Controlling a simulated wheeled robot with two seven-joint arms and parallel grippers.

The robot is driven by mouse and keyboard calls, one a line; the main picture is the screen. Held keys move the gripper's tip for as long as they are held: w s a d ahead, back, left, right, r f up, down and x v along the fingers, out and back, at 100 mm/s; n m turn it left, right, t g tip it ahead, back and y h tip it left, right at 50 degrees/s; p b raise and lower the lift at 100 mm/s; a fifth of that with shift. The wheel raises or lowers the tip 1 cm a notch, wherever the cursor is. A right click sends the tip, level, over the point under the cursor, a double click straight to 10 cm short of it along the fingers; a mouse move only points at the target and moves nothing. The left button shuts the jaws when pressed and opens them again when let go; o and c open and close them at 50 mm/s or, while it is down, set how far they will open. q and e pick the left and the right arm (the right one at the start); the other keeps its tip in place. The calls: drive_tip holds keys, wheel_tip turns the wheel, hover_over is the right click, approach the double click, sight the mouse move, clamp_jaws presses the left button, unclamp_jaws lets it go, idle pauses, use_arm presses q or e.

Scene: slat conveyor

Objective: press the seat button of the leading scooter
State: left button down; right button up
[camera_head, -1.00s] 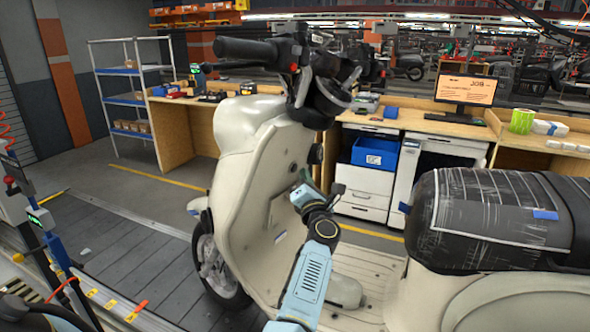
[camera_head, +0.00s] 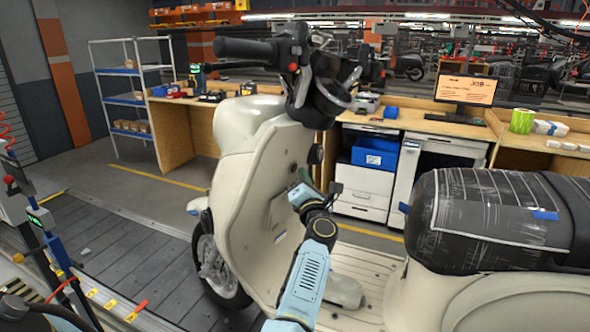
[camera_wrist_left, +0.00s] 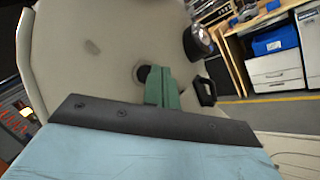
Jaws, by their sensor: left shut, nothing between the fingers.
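The cream scooter (camera_head: 262,185) stands on the slat conveyor, its handlebar at the top and its black wrapped seat (camera_head: 490,215) at the right. A round black fitting (camera_head: 316,154) sits on the inner face of its front shield; I cannot read any mark on it. It also shows in the left wrist view (camera_wrist_left: 143,74). My left gripper (camera_head: 304,176) is in front of the shield, below this fitting. In the left wrist view its green fingers (camera_wrist_left: 162,86) are shut and empty, their tips overlapping the fitting's right edge; contact cannot be told. My right gripper is not in view.
A black bag hook (camera_wrist_left: 205,91) projects from the shield just right of the fingers. Behind the scooter are wooden workbenches (camera_head: 415,118) with a monitor (camera_head: 466,90) and a blue bin (camera_head: 375,152).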

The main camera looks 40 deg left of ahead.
use_arm(q)
drive_tip(key=shift+a+r, duration=0.15)
drive_tip(key=shift+a, duration=0.55)
idle(0.6)
idle(0.4)
drive_tip(key=shift+d+f, duration=0.2)
drive_tip(key=shift+d, duration=0.7)
drive_tip(key=d+b, duration=0.1)
drive_tip(key=d, duration=0.1)
drive_tip(key=d+f+b, duration=0.1)
drive_tip(key=d, duration=0.2)
drive_tip(key=shift+w, duration=0.15)
